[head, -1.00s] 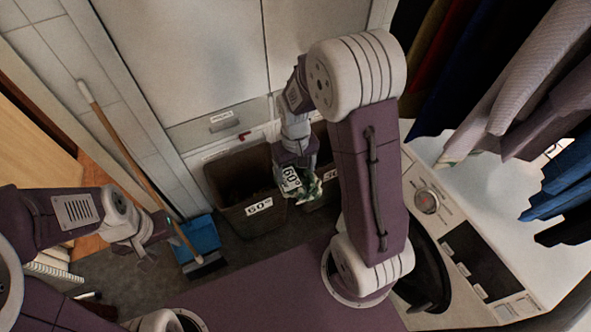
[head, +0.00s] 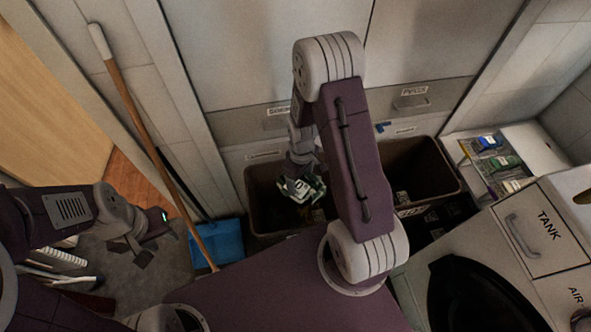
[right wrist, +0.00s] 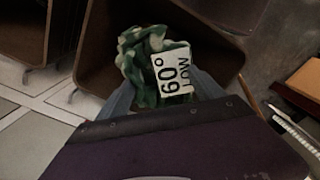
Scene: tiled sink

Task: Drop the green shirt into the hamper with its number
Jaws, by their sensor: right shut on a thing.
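The green and white patterned shirt (head: 302,188) is bunched in my right gripper (head: 303,180). In the right wrist view, the shirt (right wrist: 142,60) carries a white tag (right wrist: 172,75) reading "60° LOW", and the fingers are shut on it. The shirt hangs over the opening of the left brown hamper (head: 258,205); its exact height is unclear. My right arm hides part of this hamper's front, and its label cannot be read now. A second brown hamper (head: 440,170) stands to the right, its label too small to read. My left gripper (head: 155,246) is open and empty at the left.
A broom (head: 150,130) leans at the left beside a blue dustpan (head: 218,240). A white machine with a "TANK" drawer (head: 535,235) stands at the right. Small colored items (head: 495,150) lie on a shelf behind it. Cabinet doors close off the back.

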